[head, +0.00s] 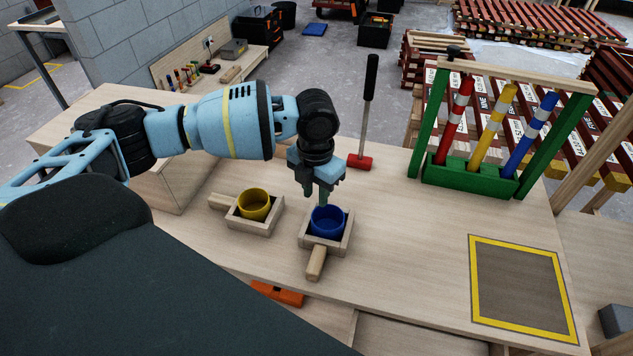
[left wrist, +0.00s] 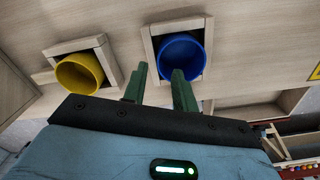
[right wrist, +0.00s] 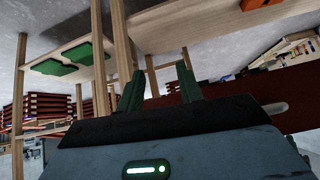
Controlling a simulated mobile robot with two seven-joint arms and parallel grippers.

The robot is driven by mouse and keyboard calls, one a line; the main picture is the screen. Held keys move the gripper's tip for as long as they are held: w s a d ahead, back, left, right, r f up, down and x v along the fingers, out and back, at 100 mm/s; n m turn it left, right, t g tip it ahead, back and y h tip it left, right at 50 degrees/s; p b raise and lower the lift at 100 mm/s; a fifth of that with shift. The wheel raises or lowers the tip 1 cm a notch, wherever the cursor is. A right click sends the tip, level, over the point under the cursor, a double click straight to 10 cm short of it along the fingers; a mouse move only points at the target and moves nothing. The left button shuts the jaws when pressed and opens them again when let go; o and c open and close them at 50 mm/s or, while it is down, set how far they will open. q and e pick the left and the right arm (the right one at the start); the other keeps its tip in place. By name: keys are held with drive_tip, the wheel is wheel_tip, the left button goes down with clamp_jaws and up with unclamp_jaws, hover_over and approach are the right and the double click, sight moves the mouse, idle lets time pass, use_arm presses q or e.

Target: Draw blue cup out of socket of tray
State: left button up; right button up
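The blue cup (head: 327,222) sits in the square wooden socket of a small handled tray (head: 316,262) on the table. In the left wrist view the blue cup (left wrist: 181,57) shows just beyond the fingertips. My left gripper (head: 323,200) points down over the blue cup's far rim. Its green fingers stand apart in the left wrist view (left wrist: 160,85) with nothing seen held between them. Whether a finger touches the rim is unclear. My right gripper (right wrist: 160,85) is open and empty, away from the tray; it does not show in the head view.
A yellow cup (head: 255,205) sits in a similar wooden tray (head: 266,229) to the left. A red-headed mallet (head: 359,162) stands behind. A green rack (head: 468,178) with striped battens is at right. A yellow-bordered mat (head: 520,285) lies front right; the table between is clear.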

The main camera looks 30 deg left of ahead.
sight(316, 210)
use_arm(q)
drive_tip(key=shift+w+f, duration=0.1)
drive_tip(key=shift+f, duration=2.6)
use_arm(e)
drive_tip(key=shift+w, duration=0.3)
use_arm(q)
clamp_jaws()
use_arm(e)
drive_tip(key=shift+a, duration=0.1)
use_arm(q)
drive_tip(key=shift+r, duration=0.25)
use_arm(e)
drive_tip(key=shift+w+r, duration=0.15)
drive_tip(key=shift+r, duration=0.05)
